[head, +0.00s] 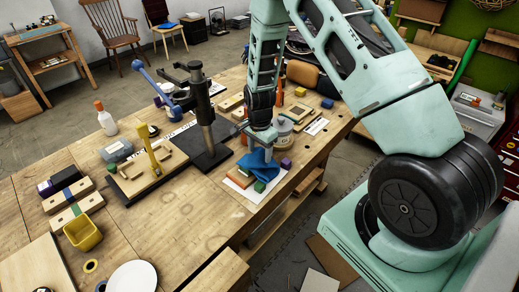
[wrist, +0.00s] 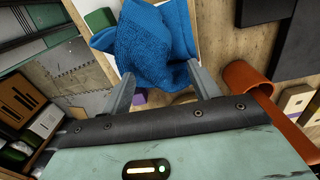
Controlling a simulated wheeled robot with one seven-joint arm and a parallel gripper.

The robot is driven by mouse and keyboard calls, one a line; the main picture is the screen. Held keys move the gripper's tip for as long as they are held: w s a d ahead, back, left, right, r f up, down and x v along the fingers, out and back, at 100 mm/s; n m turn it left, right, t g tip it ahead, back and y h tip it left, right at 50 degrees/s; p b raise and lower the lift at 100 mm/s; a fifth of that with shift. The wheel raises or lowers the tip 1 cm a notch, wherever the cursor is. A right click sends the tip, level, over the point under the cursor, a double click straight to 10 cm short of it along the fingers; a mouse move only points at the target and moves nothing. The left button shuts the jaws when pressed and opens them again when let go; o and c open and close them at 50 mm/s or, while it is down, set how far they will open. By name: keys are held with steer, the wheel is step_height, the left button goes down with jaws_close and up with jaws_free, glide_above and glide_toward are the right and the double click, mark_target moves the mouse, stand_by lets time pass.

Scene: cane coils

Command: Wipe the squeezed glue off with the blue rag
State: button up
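The blue rag (head: 258,162) lies crumpled on a white sheet (head: 236,186) near the bench's front edge. It also shows at the top of the wrist view (wrist: 155,45). My gripper (head: 262,147) is just above the rag, pointing down. In the wrist view my gripper (wrist: 160,72) has its two fingers spread wide apart, with the rag's near edge between and beyond the tips. I cannot tell whether the fingers touch it. A wooden assembly with a yellow clamp (head: 153,158) stands on a dark board left of the rag. I cannot make out any glue.
A green block (head: 259,186) and a purple block (head: 286,163) sit beside the rag. A tall dark post (head: 203,110) stands on a black base to the left. A white bottle with an orange cap (head: 106,120) and a yellow bin (head: 83,233) are farther left.

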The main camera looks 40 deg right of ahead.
mark_target(259, 165)
steer(key=shift+o, duration=0.6)
steer(key=shift+f, duration=0.15)
steer(key=shift+f+b, duration=1.5)
steer(key=shift+f, duration=0.4)
steer(key=c, duration=1.6)
steer(key=shift+a+r, duration=0.1)
steer(key=shift+r, duration=0.4)
steer(key=shift+r+p, duration=0.2)
steer(key=shift+p, duration=0.5)
